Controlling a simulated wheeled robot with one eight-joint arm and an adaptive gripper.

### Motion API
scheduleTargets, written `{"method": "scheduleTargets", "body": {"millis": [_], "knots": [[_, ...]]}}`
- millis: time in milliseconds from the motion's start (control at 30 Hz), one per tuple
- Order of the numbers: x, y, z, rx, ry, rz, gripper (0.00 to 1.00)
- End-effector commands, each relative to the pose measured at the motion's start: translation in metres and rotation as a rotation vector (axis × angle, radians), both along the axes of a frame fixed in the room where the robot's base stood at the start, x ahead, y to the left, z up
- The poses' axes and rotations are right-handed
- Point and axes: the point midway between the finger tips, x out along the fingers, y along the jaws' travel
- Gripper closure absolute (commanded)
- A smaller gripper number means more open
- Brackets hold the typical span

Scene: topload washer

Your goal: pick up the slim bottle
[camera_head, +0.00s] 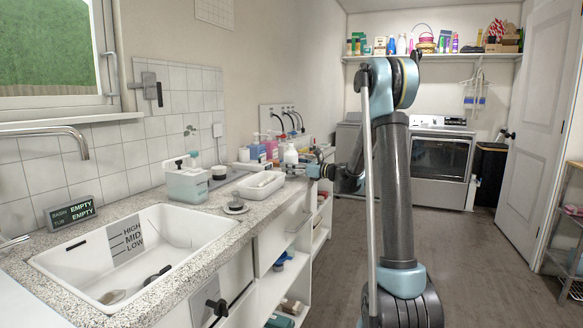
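Several bottles stand close together at the far end of the counter (140,240). Among them are a white bottle (291,155), a pink one (271,149) and a blue one (257,152). I cannot tell which of these, or of the bottles on the wall shelf, is the slim bottle. My gripper (314,169) is small in view, just right of the white bottle at the counter's edge, at about the height of its lower part. It seems apart from the white bottle. Its fingers are too small and unclear to tell open from shut.
A white sink (60,259) is set in the near counter. A pale green container (187,183) and a white tray (258,188) stand between it and the bottles. A washer (441,165) stands at the back under a stocked shelf (432,57).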

Motion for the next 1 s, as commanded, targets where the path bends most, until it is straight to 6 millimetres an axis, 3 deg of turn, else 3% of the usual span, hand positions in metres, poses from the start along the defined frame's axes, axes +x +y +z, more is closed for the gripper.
{"method": "scheduleTargets", "body": {"millis": [267,367,533,567,833,1000], "knots": [[0.003,0.007,0.0,0.0,0.0,0.0,0.24],[0.003,0.007,0.0,0.0,0.0,0.0,0.42],[0.003,0.006,0.0,0.0,0.0,0.0,0.81],[0.003,0.006,0.0,0.0,0.0,0.0,0.84],[0.003,0.006,0.002,0.0,0.0,0.0,0.84],[0.003,0.006,0.017,0.001,0.0,0.0,0.84]]}}
